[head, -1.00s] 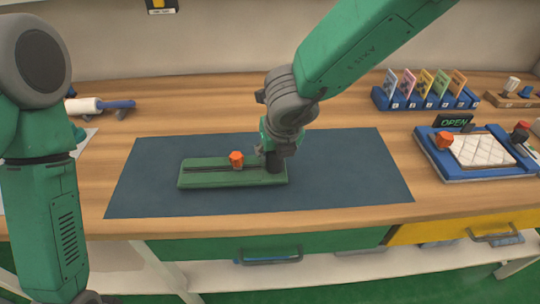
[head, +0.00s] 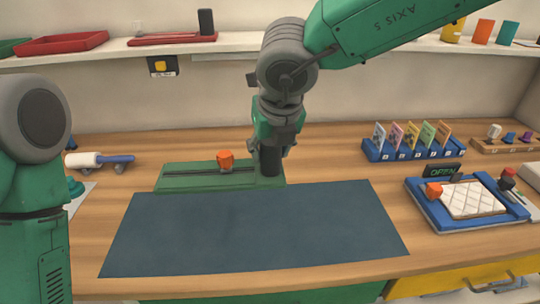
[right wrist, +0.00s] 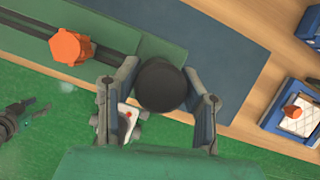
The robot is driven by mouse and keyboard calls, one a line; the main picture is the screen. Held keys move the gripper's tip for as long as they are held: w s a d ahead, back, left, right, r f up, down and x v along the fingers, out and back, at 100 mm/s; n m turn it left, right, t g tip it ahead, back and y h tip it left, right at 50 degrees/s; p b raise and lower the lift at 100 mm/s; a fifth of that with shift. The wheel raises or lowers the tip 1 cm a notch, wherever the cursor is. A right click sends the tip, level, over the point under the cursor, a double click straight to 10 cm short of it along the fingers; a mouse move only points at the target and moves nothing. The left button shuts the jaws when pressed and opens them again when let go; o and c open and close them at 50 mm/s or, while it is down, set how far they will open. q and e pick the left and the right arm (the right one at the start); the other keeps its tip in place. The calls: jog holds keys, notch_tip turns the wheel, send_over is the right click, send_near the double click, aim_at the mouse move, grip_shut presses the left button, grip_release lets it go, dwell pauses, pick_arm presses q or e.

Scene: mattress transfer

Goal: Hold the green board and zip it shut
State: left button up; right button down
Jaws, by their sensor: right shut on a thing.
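The long green board (head: 172,180) has a dark slot along its top and an orange knob (head: 226,160) near its middle. A black post (head: 269,160) stands at its right end. My right gripper (head: 272,143) is shut on this post. The right wrist view shows the post (right wrist: 160,84) between both fingers, with the orange knob (right wrist: 70,46) to the left. The board overlaps the back edge of the blue mat in the head view and appears raised off it. My left arm stands at the left; a dark claw (right wrist: 22,117), likely my left gripper, shows small in the wrist view.
The blue mat (head: 250,230) is bare. A blue tray (head: 425,200) with a white quilted pad stands right, by an OPEN sign (head: 442,172). A blue card rack (head: 415,152) is behind. A white roller (head: 85,160) lies left. A shelf (head: 300,45) crosses the back wall.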

jog(key=shift+f, duration=0.15)
jog(key=shift+f+b, duration=5.25)
jog(key=shift+f, duration=3.4)
